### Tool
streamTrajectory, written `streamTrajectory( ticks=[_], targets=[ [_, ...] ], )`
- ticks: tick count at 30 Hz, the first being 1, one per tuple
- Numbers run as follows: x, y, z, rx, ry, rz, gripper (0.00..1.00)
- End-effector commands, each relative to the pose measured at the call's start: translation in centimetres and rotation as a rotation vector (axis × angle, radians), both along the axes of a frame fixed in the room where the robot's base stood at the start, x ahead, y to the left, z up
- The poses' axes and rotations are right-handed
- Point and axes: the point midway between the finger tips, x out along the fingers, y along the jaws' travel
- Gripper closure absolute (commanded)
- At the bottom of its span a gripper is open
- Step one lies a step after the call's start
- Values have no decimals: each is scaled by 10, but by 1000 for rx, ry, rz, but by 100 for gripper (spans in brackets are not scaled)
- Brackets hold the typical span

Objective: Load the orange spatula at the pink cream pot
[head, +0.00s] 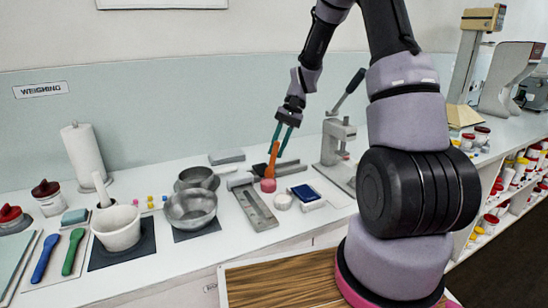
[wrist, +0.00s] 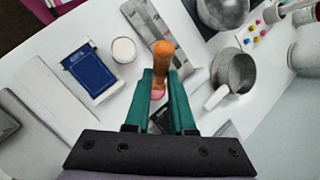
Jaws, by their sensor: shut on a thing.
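My gripper (head: 277,149) is shut on the orange spatula (head: 271,164), which points down, slightly tilted. In the head view the spatula's lower end meets the pink cream pot (head: 268,185). I cannot tell whether it is inside the pot or just in front of it. In the wrist view the spatula (wrist: 163,52) stands between the teal fingers of my gripper (wrist: 162,78). A pink patch of the pot (wrist: 158,95) shows below it, mostly hidden by the spatula and fingers.
A steel bowl (head: 190,209) and a saucepan (head: 195,178) stand left. A lever press (head: 338,150) stands right. The mortar (head: 118,228) is further left.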

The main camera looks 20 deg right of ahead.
Motion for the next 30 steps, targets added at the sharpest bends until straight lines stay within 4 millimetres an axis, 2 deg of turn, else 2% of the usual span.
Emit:
streamTrajectory(
  ticks=[30],
  targets=[
    [0,0,-12,0,0,0,100]
  ],
)
